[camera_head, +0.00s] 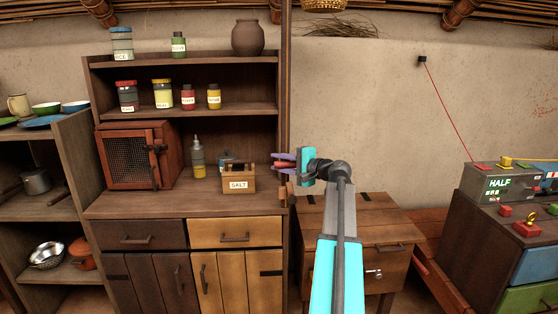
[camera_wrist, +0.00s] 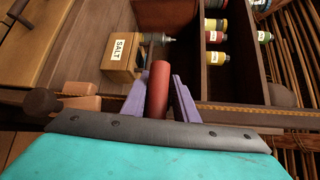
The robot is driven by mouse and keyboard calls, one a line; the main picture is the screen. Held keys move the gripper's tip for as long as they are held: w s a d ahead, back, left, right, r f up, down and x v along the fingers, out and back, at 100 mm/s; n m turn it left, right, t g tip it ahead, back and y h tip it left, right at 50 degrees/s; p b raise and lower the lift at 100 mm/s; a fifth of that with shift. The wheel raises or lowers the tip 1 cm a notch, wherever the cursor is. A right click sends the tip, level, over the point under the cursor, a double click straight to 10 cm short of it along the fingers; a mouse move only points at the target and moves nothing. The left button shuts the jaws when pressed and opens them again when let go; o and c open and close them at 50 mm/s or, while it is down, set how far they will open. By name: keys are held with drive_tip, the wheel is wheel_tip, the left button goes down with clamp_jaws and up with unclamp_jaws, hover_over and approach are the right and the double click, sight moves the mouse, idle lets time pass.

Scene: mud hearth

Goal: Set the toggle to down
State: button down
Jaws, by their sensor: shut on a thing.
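My gripper (camera_head: 283,160) has purple fingers and is in front of the dark post at the right end of the cupboard. In the wrist view the fingers (camera_wrist: 158,95) are shut on a red rod (camera_wrist: 159,82), one finger on each side of it. The rod also shows between the fingers in the head view. Its far end and any mounting are not clear, and I cannot tell whether it is the toggle. No label marks a toggle. A grey box (camera_head: 492,184) reading "HALF" stands at the right, with a yellow bar on top.
A wooden salt box (camera_head: 238,185) stands on the cupboard top, left of my gripper. Shelves with jars (camera_head: 162,98) rise behind it. A small wooden table (camera_head: 365,232) is below my arm.

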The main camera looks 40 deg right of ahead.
drive_tip(key=shift+f, duration=0.1)
drive_tip(key=c, duration=1.6)
unclamp_jaws()
drive_tip(key=shift+o, duration=0.2)
drive_tip(key=s+d+r, duration=0.1)
drive_tip(key=s+r, duration=0.1)
drive_tip(key=s, duration=1.1)
drive_tip(key=shift+s+d+b, duration=0.2)
drive_tip(key=shift+s+b, duration=0.2)
